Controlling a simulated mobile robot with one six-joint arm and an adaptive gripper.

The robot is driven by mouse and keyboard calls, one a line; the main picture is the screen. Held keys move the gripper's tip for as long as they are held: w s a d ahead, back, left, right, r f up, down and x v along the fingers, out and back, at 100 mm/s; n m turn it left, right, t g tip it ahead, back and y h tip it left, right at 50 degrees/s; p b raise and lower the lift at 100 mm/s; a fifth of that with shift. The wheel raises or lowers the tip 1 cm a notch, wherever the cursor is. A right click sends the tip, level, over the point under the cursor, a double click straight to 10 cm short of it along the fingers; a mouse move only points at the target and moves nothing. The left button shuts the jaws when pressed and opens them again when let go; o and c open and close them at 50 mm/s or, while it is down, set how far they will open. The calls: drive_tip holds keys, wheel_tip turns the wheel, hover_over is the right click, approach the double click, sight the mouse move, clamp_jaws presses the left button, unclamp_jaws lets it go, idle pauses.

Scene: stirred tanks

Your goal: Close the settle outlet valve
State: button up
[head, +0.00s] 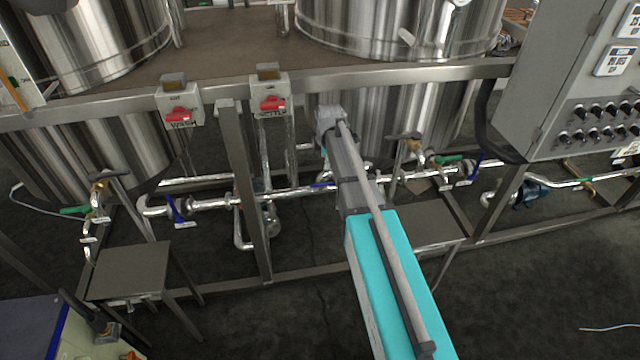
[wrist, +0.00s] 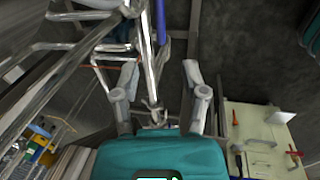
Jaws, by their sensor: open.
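Several lever valves sit on the steel pipework below the tanks, and their small tags are too small to read, so I cannot tell which is the settle outlet valve. Blue levers show at the left (head: 178,210) and the right (head: 473,166), and green levers at the far left (head: 74,210) and right (head: 447,160). A partly hidden blue piece (head: 322,185) shows beside my arm. In the wrist view a blue bar (wrist: 160,22) lies beyond my fingers. My gripper (wrist: 161,75) is open, with pipework beyond its fingers and nothing seen held. In the head view its fingers are hidden.
A steel frame rail (head: 330,80) with a post (head: 243,190) crosses before the pipes. Two boxes with red switches (head: 179,115) (head: 272,103) hang on it. A grey control cabinet (head: 570,90) stands right; a small metal stool (head: 130,270) is lower left.

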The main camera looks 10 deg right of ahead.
sight(322, 184)
drive_tip(key=shift+w+f+b, duration=0.45)
drive_tip(key=shift+f+b, duration=1.75)
drive_tip(key=shift+f, duration=0.05)
drive_tip(key=shift+w+f+b, duration=0.4)
drive_tip(key=shift+f+b, duration=1.75)
drive_tip(key=shift+f, duration=0.05)
drive_tip(key=shift+w+f+b, duration=0.45)
drive_tip(key=shift+f+b, duration=1.75)
drive_tip(key=shift+f, duration=0.05)
clamp_jaws()
drive_tip(key=shift+a, duration=0.45)
drive_tip(key=shift+d, duration=0.2)
drive_tip(key=shift+r, duration=0.1)
